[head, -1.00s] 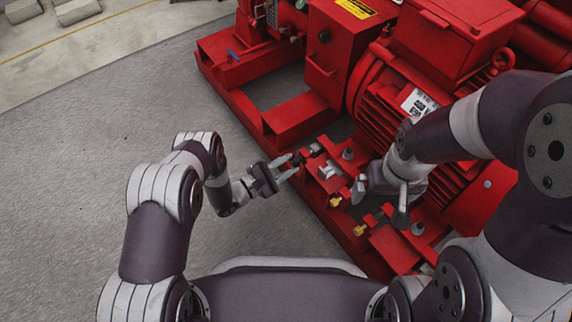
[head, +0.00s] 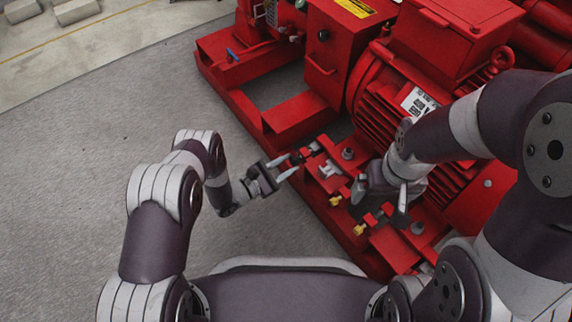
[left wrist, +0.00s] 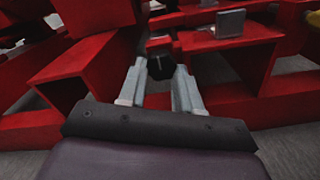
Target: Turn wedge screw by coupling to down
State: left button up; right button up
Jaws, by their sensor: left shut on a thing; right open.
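The wedge screw has a dark head, which sits between the fingertips of my left gripper (left wrist: 160,72) in the left wrist view. The screw head (left wrist: 160,66) is at the side of the red base frame; its dark end also shows in the head view (head: 298,158). My left gripper (head: 287,167) is shut on this screw head, coming from the left side of the frame. The fingers hide part of its sides. My right gripper (head: 381,207) is open and empty, above the frame by the motor. The coupling itself is not clearly visible.
The red motor (head: 385,115) and a red box-shaped housing (head: 325,60) stand behind the screw. Yellow screws (head: 335,201) sit further along the base frame (head: 272,142). A grey block (left wrist: 231,22) rests on a red bracket. Open concrete floor (head: 80,190) lies left.

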pick_arm(q)
jog(key=shift+s+f, duration=0.1)
jog(key=o, duration=1)
jog(key=shift+o, duration=0.2)
jog(key=shift+a, duration=0.25)
jog(key=p+v, duration=0.5)
jog(key=v, duration=0.7)
jog(key=shift+s, duration=0.15)
